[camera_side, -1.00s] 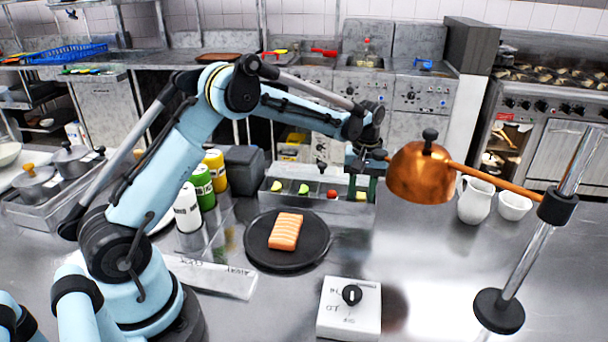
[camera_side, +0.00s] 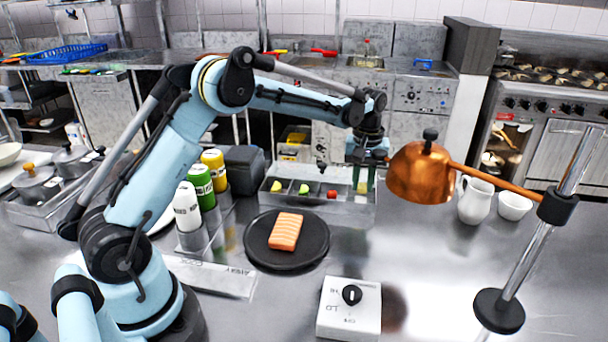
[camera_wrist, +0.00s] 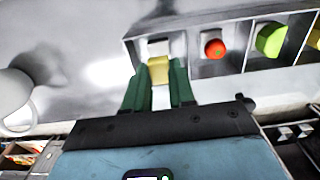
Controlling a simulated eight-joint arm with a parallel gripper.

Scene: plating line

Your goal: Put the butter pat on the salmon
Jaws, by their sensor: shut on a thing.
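The butter pat (camera_wrist: 159,71) is a small yellow block between the green fingers of my gripper (camera_wrist: 158,88) in the wrist view. My gripper (camera_side: 364,181) is shut on it over the right-end compartment of the steel tray (camera_side: 300,210). In the side view the butter pat (camera_side: 362,187) is small and partly hidden by the fingers. The salmon (camera_side: 285,231) is an orange, white-striped block lying on a round dark plate (camera_side: 262,254), in front of the tray and left of my gripper.
A copper heat lamp (camera_side: 420,175) hangs just right of my gripper on a stand. Green (camera_side: 303,186) and red (camera_side: 332,193) items sit in other compartments. Squeeze bottles (camera_side: 187,208) stand left of the plate. A dial box (camera_side: 349,308) is in front. A white jug (camera_side: 475,202) stands right.

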